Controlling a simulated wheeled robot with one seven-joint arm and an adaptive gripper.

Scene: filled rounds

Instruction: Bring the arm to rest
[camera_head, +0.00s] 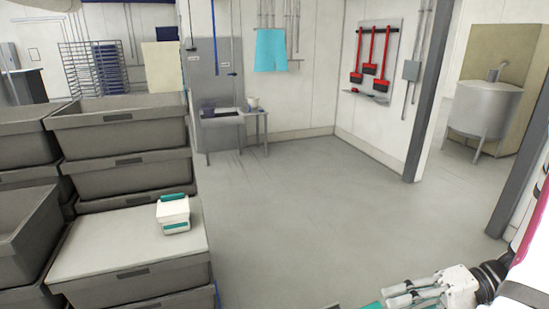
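My gripper (400,294) is at the bottom right of the head view, low over the floor side and pointing left. Its pale fingers are seen from the side, and the lower part is cut off by the picture edge. Something teal (370,306) shows at the bottom edge by the fingertips. I cannot tell whether it is part of the gripper or a separate thing, nor how wide the fingers are. My arm runs off the right edge.
Stacked grey crates (120,150) fill the left. A white and teal container (173,214) sits on a pale lid (110,250). A small table (255,115) stands by the back wall, a steel tank (485,108) at the right beyond a post. The middle floor (300,210) is clear.

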